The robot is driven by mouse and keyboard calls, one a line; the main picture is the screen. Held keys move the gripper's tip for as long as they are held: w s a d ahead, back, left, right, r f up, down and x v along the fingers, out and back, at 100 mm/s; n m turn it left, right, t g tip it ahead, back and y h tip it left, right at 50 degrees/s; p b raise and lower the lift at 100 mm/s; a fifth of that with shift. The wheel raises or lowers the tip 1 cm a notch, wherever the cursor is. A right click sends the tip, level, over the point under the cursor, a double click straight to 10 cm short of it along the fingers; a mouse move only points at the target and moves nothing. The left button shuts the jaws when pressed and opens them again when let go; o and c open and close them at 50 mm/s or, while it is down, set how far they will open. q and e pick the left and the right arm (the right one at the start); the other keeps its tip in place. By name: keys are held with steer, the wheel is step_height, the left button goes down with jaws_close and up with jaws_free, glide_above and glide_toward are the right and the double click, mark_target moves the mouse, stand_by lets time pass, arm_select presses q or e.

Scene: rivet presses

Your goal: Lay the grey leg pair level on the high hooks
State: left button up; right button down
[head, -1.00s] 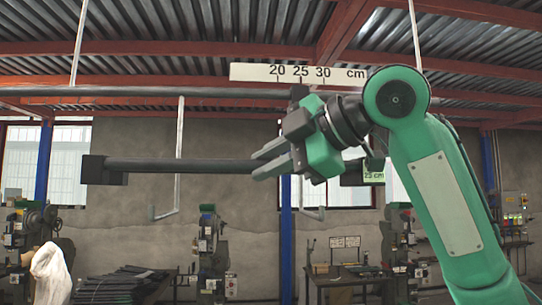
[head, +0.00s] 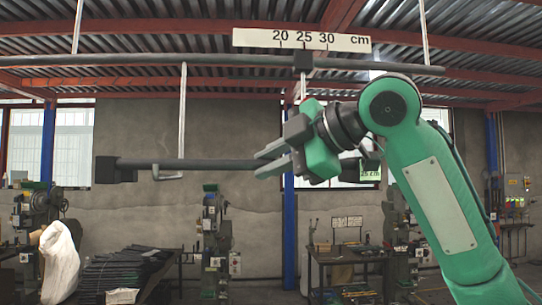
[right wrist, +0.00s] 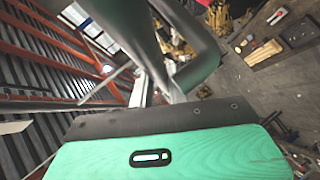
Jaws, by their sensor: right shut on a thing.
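The grey leg pair (head: 215,164) is a long dark bar with a block at its left end and a green 25 cm tag (head: 370,171) near its right end. It looks nearly level in the head view. My right gripper (head: 268,163) is shut on it right of its middle. The left high hook (head: 170,178) hangs on a pale rod; its bottom shows just below the bar. I cannot tell whether they touch. The other hook is hidden behind my right gripper. My left gripper is not in view.
Presses, a white sack (head: 60,262) and a table of dark bars (head: 120,272) stand below. The air left of the bar is clear.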

steer(key=shift+f, duration=0.2)
steer(key=c, duration=1.3)
jaws_free()
steer(key=shift+s, duration=0.1)
steer(key=shift+o, duration=0.2)
steer(key=shift+d, duration=0.1)
steer(key=b+v, duration=0.5)
steer(key=v, duration=0.8)
steer(key=shift+s+d+r+b, duration=0.2)
steer(key=shift+s+b, duration=0.1)
steer(key=shift+b, duration=0.1)
